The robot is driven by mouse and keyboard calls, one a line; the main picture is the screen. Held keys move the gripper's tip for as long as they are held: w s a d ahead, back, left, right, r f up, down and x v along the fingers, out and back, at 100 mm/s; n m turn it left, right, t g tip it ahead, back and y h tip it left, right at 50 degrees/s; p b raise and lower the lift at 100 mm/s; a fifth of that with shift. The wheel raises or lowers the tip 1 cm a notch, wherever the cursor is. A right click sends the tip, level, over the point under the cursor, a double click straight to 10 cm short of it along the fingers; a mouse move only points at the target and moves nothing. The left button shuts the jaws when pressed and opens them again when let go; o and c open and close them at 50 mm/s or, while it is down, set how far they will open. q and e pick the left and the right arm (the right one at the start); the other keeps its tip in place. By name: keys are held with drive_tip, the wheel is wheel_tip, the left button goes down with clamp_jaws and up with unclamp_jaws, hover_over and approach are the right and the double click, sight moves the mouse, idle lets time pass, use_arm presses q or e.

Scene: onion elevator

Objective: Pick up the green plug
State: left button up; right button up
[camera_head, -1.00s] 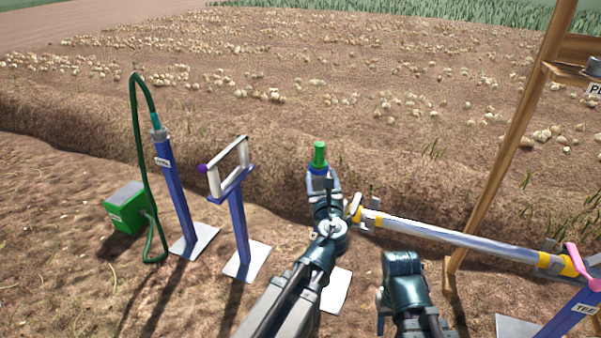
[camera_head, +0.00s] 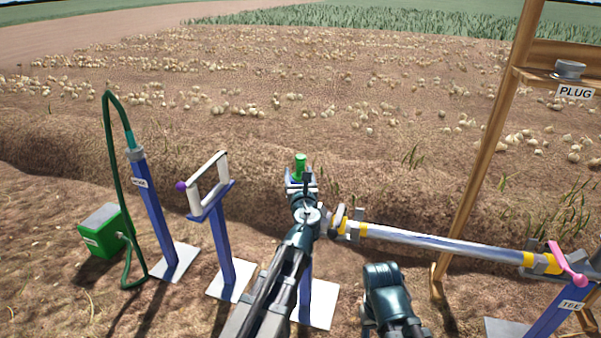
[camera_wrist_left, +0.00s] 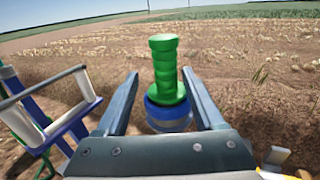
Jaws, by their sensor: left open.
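The green plug (camera_head: 300,165) stands upright just beyond my left gripper in the head view. In the left wrist view the green plug (camera_wrist_left: 164,70) has a ribbed body and rises from a blue collar (camera_wrist_left: 168,113) on a grey fitting. My left gripper (camera_head: 302,180) is open. In the left wrist view its two fingers (camera_wrist_left: 162,92) stand on either side of the plug's base, with a gap on both sides. The plug's lower part is partly hidden by my gripper in the head view. The tips of my right gripper are not in view.
A silver pipe with yellow bands (camera_head: 440,240) runs to the right. A blue stand with a white handle (camera_head: 208,182) and a blue post with a green hose (camera_head: 150,205) stand left. A wooden frame (camera_head: 490,150) with a PLUG shelf stands right.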

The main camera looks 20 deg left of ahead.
use_arm(q)
drive_tip(key=shift+d+x, duration=0.2)
drive_tip(key=shift+x, duration=1.15)
drive_tip(key=shift+d+x, duration=0.2)
drive_tip(key=shift+x, duration=1.15)
drive_tip(key=shift+w+r, duration=0.15)
clamp_jaws()
